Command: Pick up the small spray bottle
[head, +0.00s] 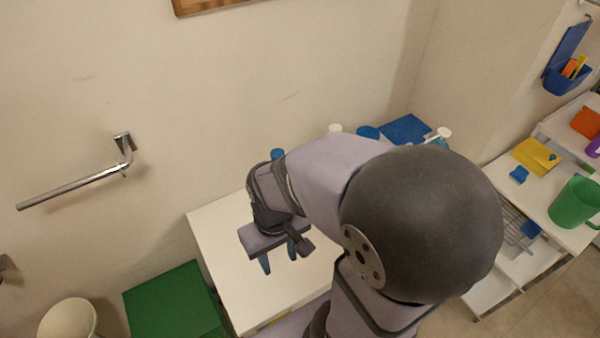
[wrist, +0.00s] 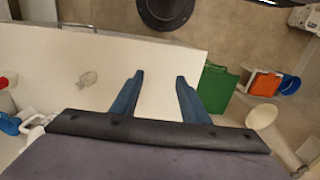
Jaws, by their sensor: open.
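My gripper (head: 279,256) is open above the white shelf top (head: 225,245), its two blue fingers apart and pointing down. In the wrist view my gripper (wrist: 159,76) has nothing between its fingers. A small clear object (wrist: 88,78) is on the white surface to the left of the fingers, apart from them; I cannot tell whether it is the small spray bottle. In the head view, a white spray-type top (head: 443,132) shows behind my arm. Its body is mostly hidden, so I cannot tell its size.
A white cap (head: 335,128) and blue caps (head: 367,132) (head: 277,154) show along the wall behind my arm. A green box (head: 175,302) stands beside the shelf. A towel bar (head: 75,187) juts from the wall. The shelf top around my gripper is clear.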

